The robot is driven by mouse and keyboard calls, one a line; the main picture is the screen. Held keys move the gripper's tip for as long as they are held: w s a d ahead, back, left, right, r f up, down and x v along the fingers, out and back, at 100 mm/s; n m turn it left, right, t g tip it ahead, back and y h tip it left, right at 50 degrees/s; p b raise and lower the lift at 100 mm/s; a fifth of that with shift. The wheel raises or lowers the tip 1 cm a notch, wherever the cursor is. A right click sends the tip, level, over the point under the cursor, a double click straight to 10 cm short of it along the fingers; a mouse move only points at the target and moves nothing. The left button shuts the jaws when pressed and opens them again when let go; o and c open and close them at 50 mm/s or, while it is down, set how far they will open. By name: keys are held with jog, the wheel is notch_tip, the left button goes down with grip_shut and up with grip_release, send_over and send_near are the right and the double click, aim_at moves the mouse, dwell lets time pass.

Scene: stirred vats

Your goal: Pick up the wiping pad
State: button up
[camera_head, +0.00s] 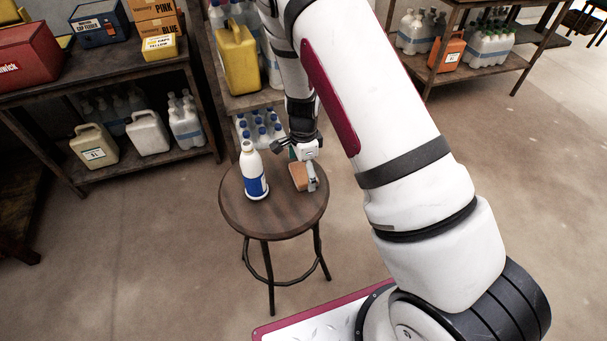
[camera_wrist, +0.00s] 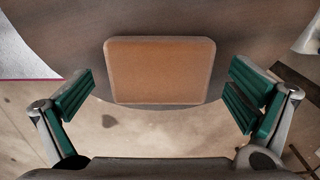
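The wiping pad (camera_head: 297,178) is an orange-brown block on the round wooden stool (camera_head: 274,222), right of a white bottle. It shows whole in the wrist view (camera_wrist: 160,70), near the stool's edge. My gripper (camera_head: 306,170) is over the stool at the pad and partly covers it in the head view. In the wrist view my gripper (camera_wrist: 162,85) has its two green-padded fingers wide apart, one on each side of the pad, with clear gaps. Nothing is between the fingers that they touch. The height above the pad is hard to tell.
The white bottle (camera_head: 253,172) with a blue label stands upright on the stool, close left of my gripper. A shelf with bottles and a yellow jug (camera_head: 238,58) stands behind the stool. A workbench (camera_head: 95,75) is at the left. The floor around the stool is clear.

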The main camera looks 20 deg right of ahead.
aim_at(303, 172)
jog(key=c, duration=0.9)
jog(key=shift+r, duration=0.15)
jog(key=shift+r, duration=0.2)
notch_tip(303, 172, up, 3)
jog(key=shift+r+p, duration=0.1)
jog(key=shift+p, duration=0.2)
jog(key=s+a, duration=0.1)
jog(key=s, duration=0.4)
jog(key=s+a, duration=0.1)
jog(key=s, duration=0.4)
jog(key=s+a+r, duration=0.1)
jog(key=s, duration=0.4)
jog(key=shift+s, duration=0.4)
